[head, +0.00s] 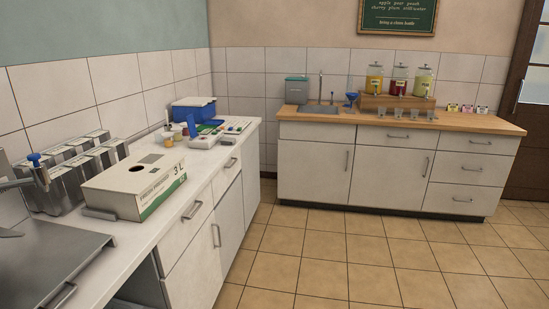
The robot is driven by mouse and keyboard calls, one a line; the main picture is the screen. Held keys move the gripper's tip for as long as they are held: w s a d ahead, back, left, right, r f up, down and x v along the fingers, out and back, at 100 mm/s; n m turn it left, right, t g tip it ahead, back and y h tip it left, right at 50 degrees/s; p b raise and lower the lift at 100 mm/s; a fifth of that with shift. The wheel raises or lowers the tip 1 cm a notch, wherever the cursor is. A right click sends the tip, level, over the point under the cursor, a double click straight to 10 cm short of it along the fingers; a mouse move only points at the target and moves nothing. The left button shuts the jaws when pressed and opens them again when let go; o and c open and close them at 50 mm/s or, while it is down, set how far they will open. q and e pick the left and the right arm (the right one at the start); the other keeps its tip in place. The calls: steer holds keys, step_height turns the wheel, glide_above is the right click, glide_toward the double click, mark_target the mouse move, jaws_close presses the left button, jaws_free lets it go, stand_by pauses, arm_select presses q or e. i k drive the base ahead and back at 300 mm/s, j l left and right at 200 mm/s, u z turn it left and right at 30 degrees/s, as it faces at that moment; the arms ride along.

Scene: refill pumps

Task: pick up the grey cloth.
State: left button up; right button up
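I cannot make out a grey cloth for certain. A small flat grey piece (99,214) lies at the near left foot of the white carton, too small to tell what it is. Neither of my grippers shows in the head view.
The white carton (140,180) stands on the left counter (190,203), with metal containers (62,180) behind it and a grey metal lid (50,262) in front. A blue box (194,109) is farther back. Drink dispensers (399,80) stand on the far wooden counter (467,122). The tiled floor is clear.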

mark_target(228, 141)
steer(key=i, duration=1.6)
